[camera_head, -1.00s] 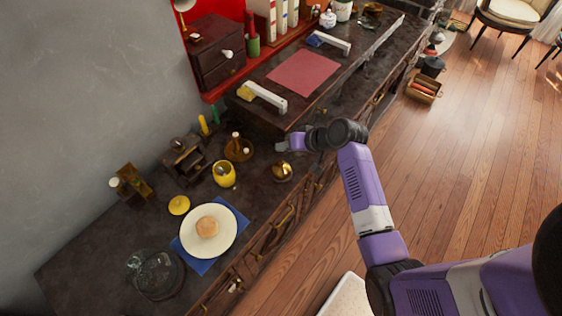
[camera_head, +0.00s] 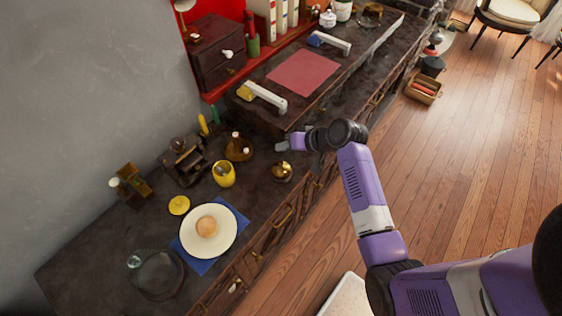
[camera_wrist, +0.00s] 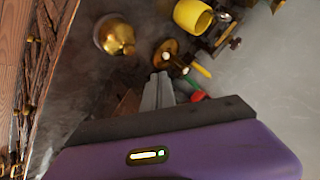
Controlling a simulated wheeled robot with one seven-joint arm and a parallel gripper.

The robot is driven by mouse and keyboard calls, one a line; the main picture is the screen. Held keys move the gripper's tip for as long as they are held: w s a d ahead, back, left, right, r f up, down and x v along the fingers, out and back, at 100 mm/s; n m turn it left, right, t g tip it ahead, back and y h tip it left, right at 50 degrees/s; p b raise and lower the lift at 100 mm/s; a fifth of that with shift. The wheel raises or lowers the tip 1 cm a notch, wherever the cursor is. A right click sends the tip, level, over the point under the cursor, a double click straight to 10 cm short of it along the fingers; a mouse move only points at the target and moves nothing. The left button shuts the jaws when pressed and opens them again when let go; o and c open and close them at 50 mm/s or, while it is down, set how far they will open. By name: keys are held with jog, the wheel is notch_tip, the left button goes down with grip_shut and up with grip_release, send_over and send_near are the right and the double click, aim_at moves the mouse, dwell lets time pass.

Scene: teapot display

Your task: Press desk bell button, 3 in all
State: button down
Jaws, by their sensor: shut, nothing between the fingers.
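The desk bell (camera_head: 282,171) is a small shiny golden dome on the dark counter, near its front edge. In the wrist view the bell (camera_wrist: 116,38) is at the upper left, its top facing the camera. My gripper (camera_head: 281,146) is above the counter, just beyond the bell in the head view, apart from it. In the wrist view the gripper's fingers (camera_wrist: 158,88) are together and empty, below and right of the bell. I cannot make out the button clearly.
A yellow cup (camera_head: 223,175) and a brown pot (camera_head: 238,149) stand left of the bell. A white plate (camera_head: 194,243) with a bun lies on a blue napkin. A raised dark counter section with a white-handled brush (camera_head: 267,97) is behind my gripper.

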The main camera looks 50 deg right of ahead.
notch_tip(320, 180, up, 4)
jog(key=p, duration=0.4)
jog(key=shift+f, duration=0.1)
jog(key=shift+f, duration=0.1)
dwell(0.4)
jog(key=b, duration=0.7)
send_over(283, 164)
notch_tip(283, 164, down, 7)
jog(key=shift+d, duration=0.1)
jog(key=shift+f+b, duration=0.3)
jog(key=shift+f, duration=0.55)
jog(key=shift+f, duration=0.1)
dwell(0.8)
jog(key=shift+f, duration=0.25)
